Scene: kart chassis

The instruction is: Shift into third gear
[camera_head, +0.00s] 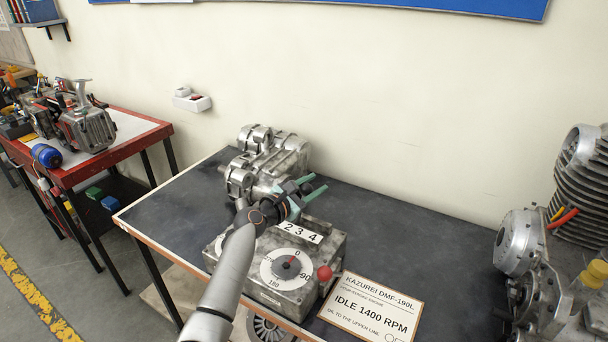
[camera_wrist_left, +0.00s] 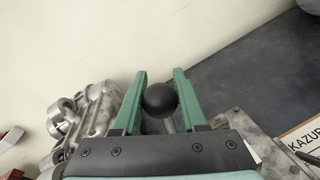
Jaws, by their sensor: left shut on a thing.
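A grey metal gearbox (camera_head: 325,255) stands near the front edge of the dark workbench. Its top carries a white plate marked 2 3 4 (camera_head: 300,232). My left gripper (camera_head: 312,188), with green fingers, is above the back of the gearbox. It is shut on the black ball knob of the shift lever. The knob (camera_wrist_left: 160,100) sits between the two fingers in the left wrist view, with part of a thin rod below it. The lever's lower part and its slot are hidden by my gripper and arm. My right gripper is out of view.
A metal engine part (camera_head: 270,160) stands behind. An IDLE 1400 RPM sign (camera_head: 372,308) lies right of it. A finned engine (camera_head: 560,240) is far right; bench between is clear.

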